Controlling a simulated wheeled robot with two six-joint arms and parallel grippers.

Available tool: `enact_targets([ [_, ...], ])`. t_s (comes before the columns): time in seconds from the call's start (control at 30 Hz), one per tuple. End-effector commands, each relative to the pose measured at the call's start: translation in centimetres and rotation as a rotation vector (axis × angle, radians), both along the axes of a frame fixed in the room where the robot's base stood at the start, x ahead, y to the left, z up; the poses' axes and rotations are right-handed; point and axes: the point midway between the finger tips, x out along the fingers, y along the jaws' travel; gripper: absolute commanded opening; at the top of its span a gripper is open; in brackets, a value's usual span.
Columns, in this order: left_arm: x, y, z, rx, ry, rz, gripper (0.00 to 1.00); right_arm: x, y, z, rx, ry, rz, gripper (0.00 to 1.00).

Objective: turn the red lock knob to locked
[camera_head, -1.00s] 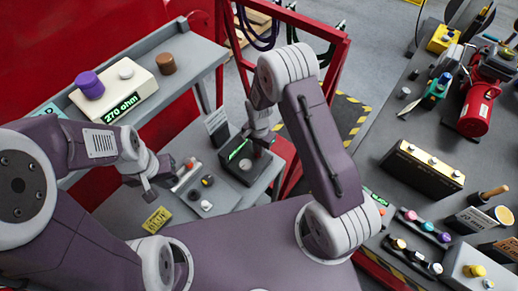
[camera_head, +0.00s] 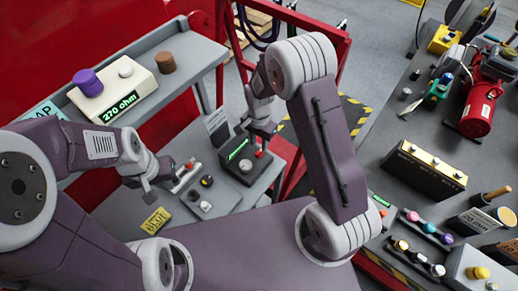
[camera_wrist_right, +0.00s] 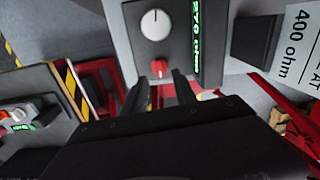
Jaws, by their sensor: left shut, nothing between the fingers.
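A dark control box (camera_head: 232,168) stands on the grey side shelf, with a red knob (camera_head: 260,154), a white knob (camera_head: 245,165) and a green lit display. In the right wrist view the red knob (camera_wrist_right: 160,69) lies just beyond the fingertips, below the larger white knob (camera_wrist_right: 155,23). My right gripper (camera_head: 262,142) is above the red knob in the head view. In the wrist view its two fingers (camera_wrist_right: 160,82) are spread apart, with nothing held between them. My left gripper (camera_head: 147,187) is shut and empty, left of the small devices on the shelf.
A cream 270 ohm box (camera_head: 125,92) with a purple knob stands on the upper shelf. A small grey device (camera_head: 208,202) and a yellow tag (camera_head: 156,221) are on the lower shelf. A cluttered workbench (camera_head: 390,110) is at right.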

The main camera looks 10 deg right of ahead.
Motion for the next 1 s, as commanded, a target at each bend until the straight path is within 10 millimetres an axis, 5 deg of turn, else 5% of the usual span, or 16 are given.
enact_targets([
  [0.23, 0.0, 0.0, -0.7, 0.0, 0.0, 0.0, 0.0, 0.0, 0.0, 3.6, 0.001, -0.002, 0.0, 0.34],
  [0.77, 0.0, 0.0, -0.7, 0.0, 0.0, 0.0, 0.0, 0.0, 0.0, 4.0, -0.001, 0.001, 0.0, 0.34],
  [0.9, 0.0, 0.0, -2.0, 0.0, 0.0, 0.0, 0.0, 1.2, -1.1, 5.4, 0.011, -0.065, -0.036, 0.34],
  [1.0, 0.0, 0.0, -3.5, 0.0, 0.0, 0.0, 0.0, -0.9, -3.3, 7.2, 0.018, -0.112, -0.073, 0.34],
])
